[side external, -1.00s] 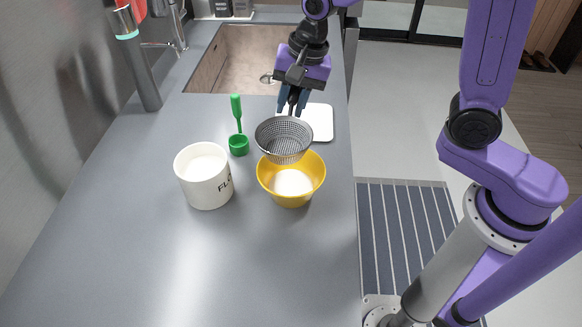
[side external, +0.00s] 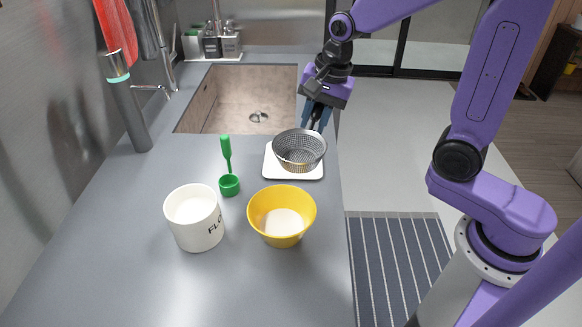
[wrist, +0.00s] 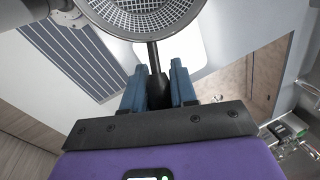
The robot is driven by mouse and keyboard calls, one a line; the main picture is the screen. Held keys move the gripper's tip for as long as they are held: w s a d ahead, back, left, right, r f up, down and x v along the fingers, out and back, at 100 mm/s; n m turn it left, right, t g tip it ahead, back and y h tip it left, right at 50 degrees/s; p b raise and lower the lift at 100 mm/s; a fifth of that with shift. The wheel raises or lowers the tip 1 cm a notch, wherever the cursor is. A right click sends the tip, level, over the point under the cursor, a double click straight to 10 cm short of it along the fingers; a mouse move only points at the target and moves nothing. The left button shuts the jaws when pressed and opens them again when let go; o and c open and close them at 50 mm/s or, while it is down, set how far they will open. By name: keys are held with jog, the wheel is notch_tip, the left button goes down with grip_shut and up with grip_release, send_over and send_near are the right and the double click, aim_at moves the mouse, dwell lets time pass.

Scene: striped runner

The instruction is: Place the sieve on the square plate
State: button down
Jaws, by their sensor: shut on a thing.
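The sieve (side external: 299,148) is a grey mesh bowl with a dark handle. My gripper (side external: 316,118) is shut on its handle; in the wrist view the handle runs between the blue fingers (wrist: 158,85) and the sieve bowl (wrist: 150,12) shows at the top. The square plate (side external: 276,171) is white and lies on the counter under the sieve in the side view; part of it also shows in the wrist view (wrist: 190,50). The sieve covers much of the plate, and I cannot tell whether it touches it.
A yellow bowl (side external: 262,222) with white contents stands in front of the plate. The sink (side external: 225,100) is behind. The counter's right edge is close to the plate.

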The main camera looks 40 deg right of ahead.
jog(key=s+d+m+h, duration=0.1)
jog(key=s+d+m, duration=0.4)
jog(key=d, duration=0.5)
jog(key=w+f, duration=0.3)
jog(key=w, duration=0.1)
jog(key=w+f, duration=0.3)
jog(key=w, duration=0.1)
jog(key=w+d+f, duration=0.1)
jog(key=w+f, duration=0.2)
jog(key=w, duration=0.2)
jog(key=shift+w, duration=0.1)
jog(key=shift+w+f, duration=0.3)
jog(key=shift+f, duration=1.7)
jog(key=shift+f, duration=0.15)
jog(key=c, duration=0.9)
grip_release()
